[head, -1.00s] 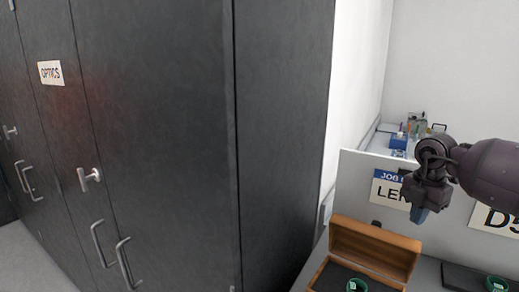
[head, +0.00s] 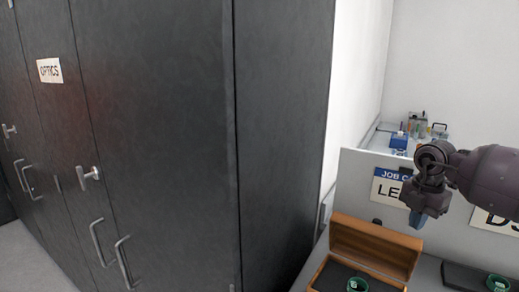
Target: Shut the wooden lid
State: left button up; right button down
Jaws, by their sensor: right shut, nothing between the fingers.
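The wooden lid (head: 376,248) stands raised at the back of an open wooden box (head: 318,272) at the bottom of the head view. The box has a dark inner bed, and a green ring-shaped item (head: 357,285) sits in it, cut by the frame's lower edge. My left gripper is out of view.
Tall dark cabinets (head: 180,140) fill the left and middle. A pale panel with signs (head: 390,187) stands behind the box. A dark tray (head: 462,277) with another green ring (head: 497,284) lies to the right. Small bottles (head: 418,125) stand on the back surface.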

jog(key=shift+f, duration=0.6)
dwell(0.3)
notch_tip(320, 180, up, 10)
jog(key=w+d+p, duration=0.1)
jog(key=p, duration=0.4)
jog(key=shift+w, duration=0.3)
dwell(0.5)
jog(key=shift+d, duration=0.1)
dwell(0.8)
